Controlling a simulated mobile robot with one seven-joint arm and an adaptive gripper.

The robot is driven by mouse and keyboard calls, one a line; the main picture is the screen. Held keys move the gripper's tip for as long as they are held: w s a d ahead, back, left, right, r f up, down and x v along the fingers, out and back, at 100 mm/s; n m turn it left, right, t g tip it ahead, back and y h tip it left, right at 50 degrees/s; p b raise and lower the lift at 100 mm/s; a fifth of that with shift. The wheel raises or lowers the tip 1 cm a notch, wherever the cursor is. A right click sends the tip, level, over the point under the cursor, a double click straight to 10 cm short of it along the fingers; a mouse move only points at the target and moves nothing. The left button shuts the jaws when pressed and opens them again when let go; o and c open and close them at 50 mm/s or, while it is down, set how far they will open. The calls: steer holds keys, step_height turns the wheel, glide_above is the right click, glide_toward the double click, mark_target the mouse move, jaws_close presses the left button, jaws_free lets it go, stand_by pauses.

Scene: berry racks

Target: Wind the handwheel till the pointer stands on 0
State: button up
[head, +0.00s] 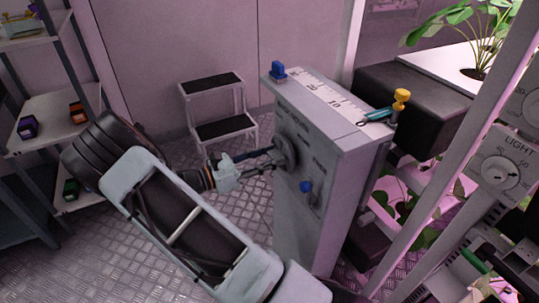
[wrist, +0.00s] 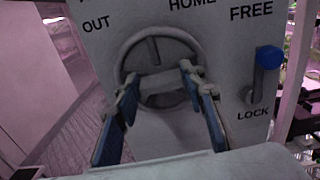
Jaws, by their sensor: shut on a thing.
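The grey handwheel (head: 289,151) is on the front face of a grey cabinet (head: 305,235). My gripper (head: 272,158) reaches it from the left. In the wrist view the wheel (wrist: 153,48) shows a spoke pointing up, and my gripper (wrist: 160,78) is shut on its crossbar, one finger on each side. A white scale (head: 318,92) with black numerals runs along the cabinet top. A teal piece (head: 377,114), apparently the pointer, lies at its right end; its exact reading is too small to tell.
A lever with a blue knob (wrist: 269,57) stands up beside FREE, with LOCK below. A step stool (head: 220,130) and shelves (head: 60,115) stand left.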

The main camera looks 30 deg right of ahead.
steer(key=shift+m, duration=0.4)
steer(key=o, duration=1.2)
steer(key=shift+c, duration=0.2)
steer(key=a, duration=1.2)
steer(key=shift+s, duration=0.25)
steer(key=shift+r, duration=0.1)
